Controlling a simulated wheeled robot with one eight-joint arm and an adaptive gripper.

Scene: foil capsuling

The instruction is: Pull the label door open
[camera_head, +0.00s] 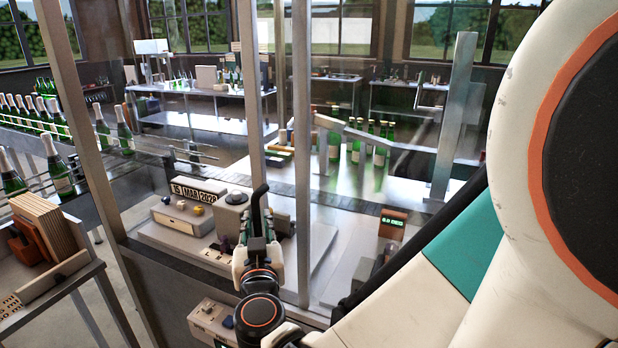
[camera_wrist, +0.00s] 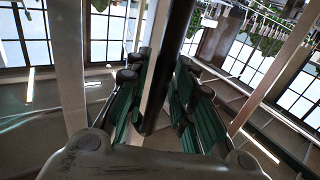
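The label door is a clear panel in a metal frame; its upright frame post (camera_head: 302,150) stands just right of my gripper in the head view. A black bar handle (camera_head: 257,208) with a bent top rises in front of the panel. It also shows as a thick dark bar (camera_wrist: 167,65) in the wrist view. My gripper (camera_head: 259,243) is at the handle's lower part. In the wrist view its dark green-padded fingers (camera_wrist: 160,88) lie on both sides of the bar, with narrow gaps visible. The fingers look open around it; contact is hard to judge.
Behind the panel stand a date-stamp unit (camera_head: 195,192), a grey box with a knob (camera_head: 232,212) and green bottles (camera_head: 380,145). A small control box (camera_head: 212,322) sits below, left of my gripper.

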